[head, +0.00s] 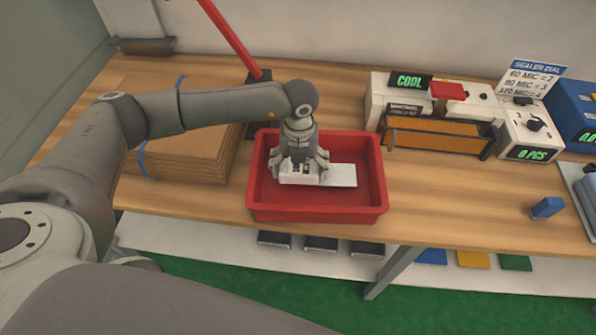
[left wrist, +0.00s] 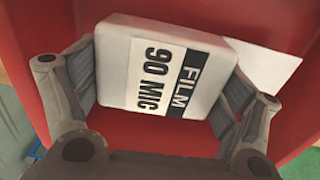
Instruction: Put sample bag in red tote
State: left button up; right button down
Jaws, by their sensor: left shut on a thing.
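The red tote (head: 318,215) stands on the wooden table, in the middle of the head view. My left gripper (head: 303,170) points down inside it and is shut on a white sample bag (head: 297,177). In the left wrist view the bag (left wrist: 165,75), labelled "FILM 90 MIC", lies between the two fingers (left wrist: 160,95). A flat white piece (head: 341,175) extends to the right of the bag inside the tote. I cannot tell whether it is joined to the bag, or whether the bag touches the tote floor. My right gripper is not in view.
A cardboard stack (head: 190,150) with blue straps lies left of the tote. A sealer (head: 440,120) with a "COOL" display and a dial box (head: 530,130) stand to the right. A small blue block (head: 546,208) lies near the front edge. Bare table lies right of the tote.

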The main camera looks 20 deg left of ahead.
pick_arm(q)
jog(key=shift+a+f+p, duration=0.25)
jog(key=shift+f+p, duration=0.4)
jog(key=shift+f, duration=1.15)
jog(key=o, duration=0.9)
jog(key=shift+c, duration=0.2)
